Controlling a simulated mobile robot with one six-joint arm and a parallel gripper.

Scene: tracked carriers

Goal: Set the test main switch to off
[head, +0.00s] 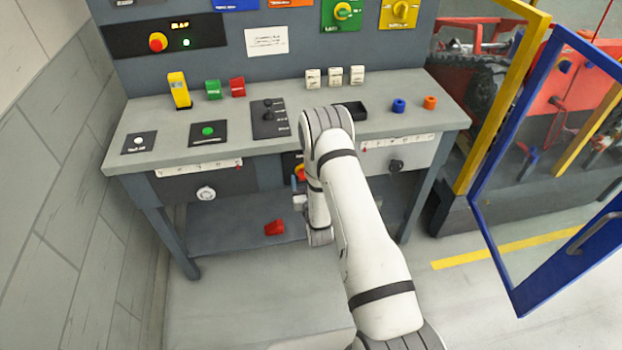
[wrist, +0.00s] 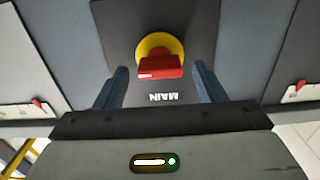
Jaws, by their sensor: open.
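The main switch (wrist: 160,58) shows in the wrist view as a red handle on a yellow round base, mounted on a dark plate marked MAIN, which appears upside down. The red handle lies across the picture. In the head view, the main switch (head: 300,172) is on the bench front below the top, partly hidden by my arm. My gripper (wrist: 162,78) is open, with one blue finger on each side of the handle in the wrist view. I cannot tell whether the fingers touch it. Nothing is held. In the head view the gripper is mostly hidden behind my wrist.
A red block (head: 274,228) lies on the lower shelf. A blue-framed door (head: 515,290) stands at right.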

